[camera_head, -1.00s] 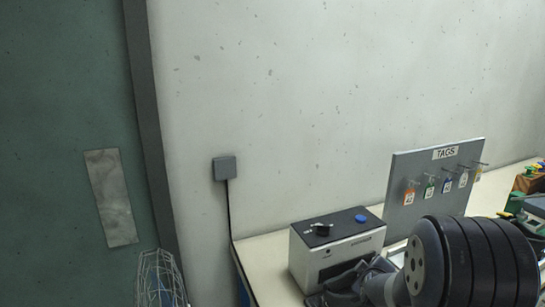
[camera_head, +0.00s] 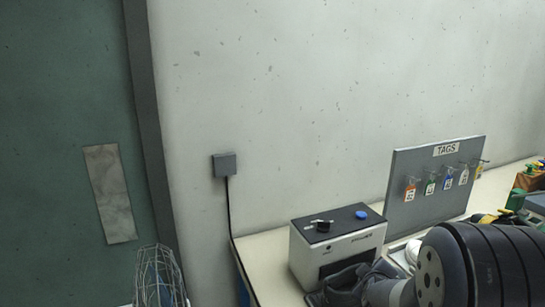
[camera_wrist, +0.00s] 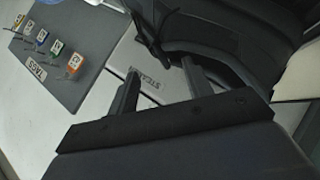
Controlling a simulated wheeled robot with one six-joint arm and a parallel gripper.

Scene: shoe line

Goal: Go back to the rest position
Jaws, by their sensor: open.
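My gripper (camera_wrist: 160,70) shows in the wrist view with its two fingers apart and nothing between them.
A white box with a dark top and blue button (camera_head: 338,247) stands on the pale bench (camera_head: 262,262). A dark grey shoe (camera_head: 345,284) sits in front of it. The TAGS board (camera_head: 425,190) stands behind my arm. A wire basket (camera_head: 158,275) is lower left.

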